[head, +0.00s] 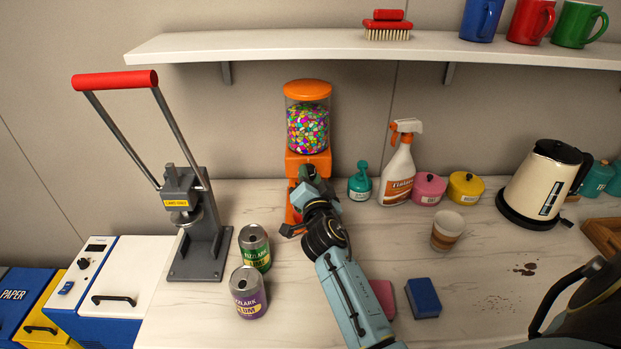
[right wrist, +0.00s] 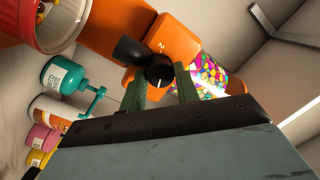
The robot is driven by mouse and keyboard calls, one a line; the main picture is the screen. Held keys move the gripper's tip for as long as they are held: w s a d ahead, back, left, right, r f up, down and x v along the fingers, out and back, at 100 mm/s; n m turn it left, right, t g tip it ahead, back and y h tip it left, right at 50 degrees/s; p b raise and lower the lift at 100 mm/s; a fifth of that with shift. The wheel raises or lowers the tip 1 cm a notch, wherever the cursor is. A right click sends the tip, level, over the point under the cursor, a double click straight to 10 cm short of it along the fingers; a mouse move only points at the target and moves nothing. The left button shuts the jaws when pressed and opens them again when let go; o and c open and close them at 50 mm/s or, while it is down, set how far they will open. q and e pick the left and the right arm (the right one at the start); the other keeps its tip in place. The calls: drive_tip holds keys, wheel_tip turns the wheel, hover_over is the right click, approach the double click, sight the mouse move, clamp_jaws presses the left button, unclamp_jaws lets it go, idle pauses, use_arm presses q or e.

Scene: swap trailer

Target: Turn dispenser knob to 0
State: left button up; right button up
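The dispenser (head: 308,128) is orange with a clear jar of colourful candy and stands against the back wall. Its black knob (right wrist: 158,71) shows in the right wrist view, with a white mark on its face and the figure 2 on the orange body beside it. My right gripper (right wrist: 159,80) is at the dispenser's front, its two green fingers apart, one on each side of the knob. I cannot tell whether they touch it. The gripper and arm hide the dispenser's lower front in the head view. My left gripper is not in view.
Two cans (head: 254,247) and a grey lever press (head: 200,225) stand to the left. A teal pump bottle (head: 360,182), spray bottle (head: 399,172), cup (head: 447,231) and kettle (head: 543,185) stand to the right. A shelf (head: 300,43) runs above. A blue sponge (head: 423,298) lies near my right arm.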

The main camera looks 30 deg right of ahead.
drive_tip(key=shift+n, duration=0.3)
drive_tip(key=shift+c, duration=0.2)
drive_tip(key=shift+n+p, duration=0.3)
drive_tip(key=shift+n, duration=0.5)
drive_tip(key=shift+a+r+n+g+p, duration=0.1)
drive_tip(key=shift+n+g+p, duration=0.35)
drive_tip(key=shift+n, duration=2.25)
drive_tip(key=shift+a+n+g+p, duration=0.1)
drive_tip(key=shift+n+g+p, duration=0.3)
drive_tip(key=shift+n, duration=2.3)
drive_tip(key=o, duration=0.7)
